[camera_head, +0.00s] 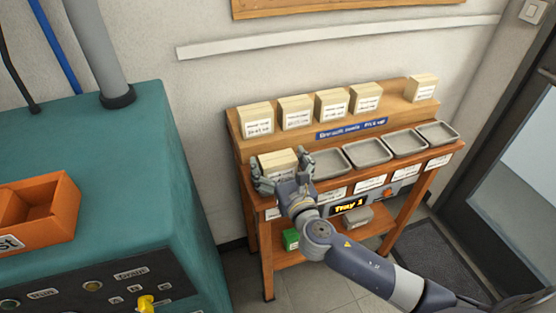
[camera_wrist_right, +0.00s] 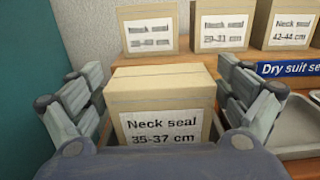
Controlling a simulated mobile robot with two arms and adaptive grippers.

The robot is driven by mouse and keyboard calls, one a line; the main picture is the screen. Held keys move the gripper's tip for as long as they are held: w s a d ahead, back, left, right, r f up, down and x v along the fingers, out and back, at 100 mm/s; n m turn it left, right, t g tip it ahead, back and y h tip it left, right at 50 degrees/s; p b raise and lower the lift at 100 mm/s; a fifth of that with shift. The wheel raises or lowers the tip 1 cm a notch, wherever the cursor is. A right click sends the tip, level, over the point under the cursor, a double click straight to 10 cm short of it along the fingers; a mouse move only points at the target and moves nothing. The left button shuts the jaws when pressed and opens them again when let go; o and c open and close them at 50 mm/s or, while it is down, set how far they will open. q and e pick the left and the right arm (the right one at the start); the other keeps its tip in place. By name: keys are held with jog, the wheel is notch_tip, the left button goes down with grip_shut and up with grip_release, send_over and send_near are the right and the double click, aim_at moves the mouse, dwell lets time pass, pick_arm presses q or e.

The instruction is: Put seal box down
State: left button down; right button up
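The seal box (camera_head: 279,163) is a cream carton in the leftmost tray place on the wooden bench. In the right wrist view the box (camera_wrist_right: 160,105) is upright and its label reads "Neck seal 35-37 cm". My right gripper (camera_head: 284,174) is around it, one finger on each side. In the wrist view the fingers of this gripper (camera_wrist_right: 163,88) are spread, with narrow gaps to the box sides. The box appears to sit in the tray, its bottom hidden by my gripper. My left gripper is not in view.
Several similar boxes, one of them the leftmost box (camera_head: 257,119), stand on the raised back shelf (camera_head: 393,107). Empty grey trays, such as this one (camera_head: 368,152), line the bench to the right. A teal cabinet (camera_head: 130,175) with an orange bin (camera_head: 40,212) stands at left.

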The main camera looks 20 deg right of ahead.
jog(key=shift+r, duration=0.1)
jog(key=s+b, duration=0.1)
jog(key=s, duration=1.1)
jog(key=shift+d, duration=0.2)
